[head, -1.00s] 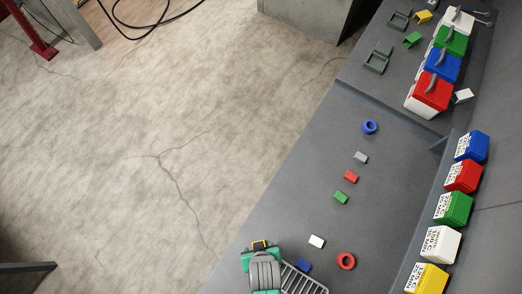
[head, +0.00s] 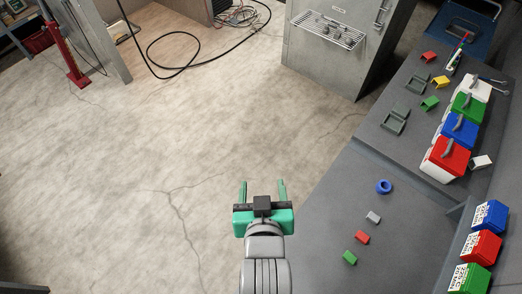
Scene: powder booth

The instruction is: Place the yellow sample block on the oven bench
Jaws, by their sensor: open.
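My gripper (head: 263,190) is in the lower middle of the head view, with its two green fingers spread apart and pointing up the picture. Nothing shows between the fingers. It is over the floor, left of the grey bench (head: 330,235). I cannot make out a yellow sample block for certain. A small yellow piece (head: 441,82), open-shaped like a holder, sits on the farther bench (head: 395,150) at the right. A grey cabinet (head: 350,68) with a wire rack (head: 330,30) stands at the top; I cannot tell which surface is the oven bench.
The near bench holds a blue ring (head: 384,187) and grey (head: 373,218), red (head: 362,237) and green (head: 350,258) blocks. Coloured lidded boxes (head: 460,130) and labelled bins (head: 490,215) line the right. A red post (head: 66,50) stands far left. The middle floor is clear.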

